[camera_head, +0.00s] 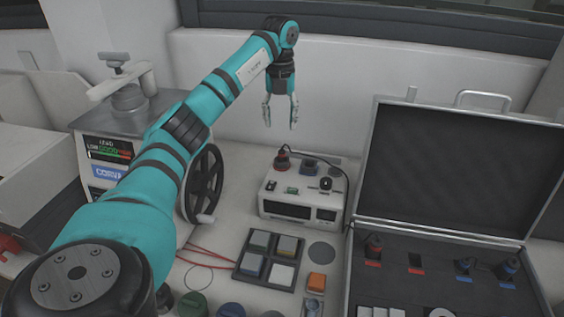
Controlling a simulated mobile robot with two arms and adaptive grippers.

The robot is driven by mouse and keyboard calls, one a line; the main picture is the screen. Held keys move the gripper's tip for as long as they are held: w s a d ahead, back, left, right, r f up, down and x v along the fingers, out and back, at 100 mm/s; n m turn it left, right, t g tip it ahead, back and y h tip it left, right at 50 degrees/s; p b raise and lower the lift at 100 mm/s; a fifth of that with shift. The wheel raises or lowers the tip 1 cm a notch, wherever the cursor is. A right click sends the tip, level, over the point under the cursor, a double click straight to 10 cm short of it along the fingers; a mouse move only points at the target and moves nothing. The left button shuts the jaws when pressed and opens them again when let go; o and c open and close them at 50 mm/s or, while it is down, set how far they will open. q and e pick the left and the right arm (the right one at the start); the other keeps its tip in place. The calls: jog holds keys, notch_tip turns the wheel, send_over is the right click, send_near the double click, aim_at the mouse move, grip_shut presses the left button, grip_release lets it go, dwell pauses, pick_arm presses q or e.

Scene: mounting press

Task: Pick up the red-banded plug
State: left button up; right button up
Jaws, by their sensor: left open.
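A dark plug with a red band (374,243) stands upright in the open case at the right, above a red label. Another dark plug with red at its base (282,160) stands on top of the white instrument box (289,208) at the centre. I cannot tell which of the two the task names. My left gripper (280,115) hangs fingers down, open and empty, above and behind the instrument box. It is apart from both plugs. My right gripper is out of view.
Blue-banded plugs (508,268) sit farther right in the open case (357,262), whose raised lid (455,165) stands behind. A press with a black handwheel (203,184) is at left.

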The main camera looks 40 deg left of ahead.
pick_arm(q)
send_over(282, 151)
jog(key=f, duration=0.3)
jog(key=f+p, duration=0.1)
jog(key=f, duration=0.1)
jog(key=shift+s+a+f, duration=0.1)
jog(key=shift+s+f, duration=0.2)
jog(key=shift+f, duration=0.45)
jog(key=f, duration=0.1)
jog(key=f+p, duration=0.2)
jog(key=shift+w+f, duration=0.3)
jog(key=shift+f, duration=0.6)
grip_shut()
jog(key=shift+r, duration=0.1)
